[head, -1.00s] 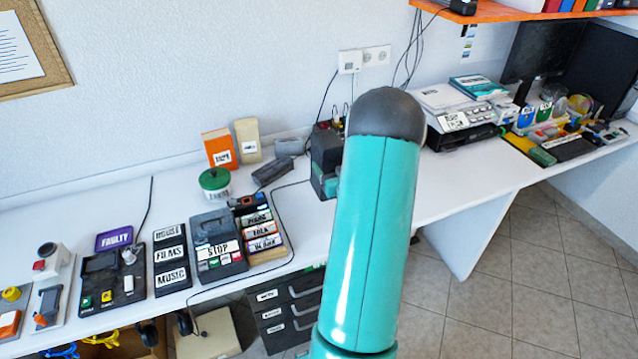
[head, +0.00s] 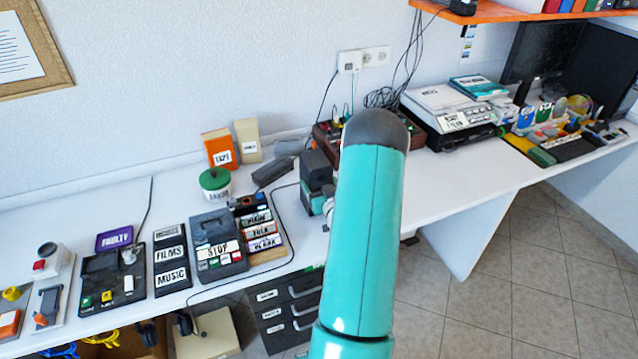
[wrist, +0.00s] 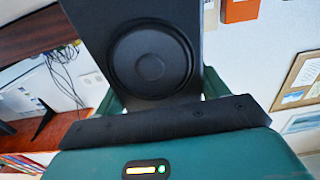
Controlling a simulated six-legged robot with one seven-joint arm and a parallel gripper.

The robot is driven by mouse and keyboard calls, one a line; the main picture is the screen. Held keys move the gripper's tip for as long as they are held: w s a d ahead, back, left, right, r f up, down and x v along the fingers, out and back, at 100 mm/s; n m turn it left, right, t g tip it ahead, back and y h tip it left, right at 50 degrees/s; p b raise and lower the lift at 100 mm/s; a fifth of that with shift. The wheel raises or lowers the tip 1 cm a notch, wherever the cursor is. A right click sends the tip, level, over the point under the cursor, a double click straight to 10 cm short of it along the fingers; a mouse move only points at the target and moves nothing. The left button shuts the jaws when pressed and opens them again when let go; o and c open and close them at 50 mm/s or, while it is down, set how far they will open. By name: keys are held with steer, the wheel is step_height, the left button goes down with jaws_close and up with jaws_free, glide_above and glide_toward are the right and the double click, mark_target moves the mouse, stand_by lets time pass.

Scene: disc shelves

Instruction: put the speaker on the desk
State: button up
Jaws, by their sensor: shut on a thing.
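The speaker is a black box with a round cone (wrist: 150,62); it fills the upper middle of the wrist view. My gripper (wrist: 160,92) is shut on it, with dark green fingers at its left and right sides. In the head view the speaker is the dark box (head: 315,164) just left of my turquoise arm, with a teal part of my gripper (head: 314,198) below it. It is over the front part of the white desk (head: 455,182). My arm hides part of the area, and I cannot tell whether the speaker touches the desk.
A stop-labelled recorder (head: 218,245) and a rack of labelled tapes (head: 260,230) stand left of the speaker. A green-lidded pot (head: 214,182) is behind them. A brown device with cables (head: 328,134) stands behind. A white machine (head: 455,115) is right; bare desk lies before it.

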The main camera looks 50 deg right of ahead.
steer(key=o, duration=1.4)
steer(key=shift+r, duration=0.15)
steer(key=v, duration=1.2)
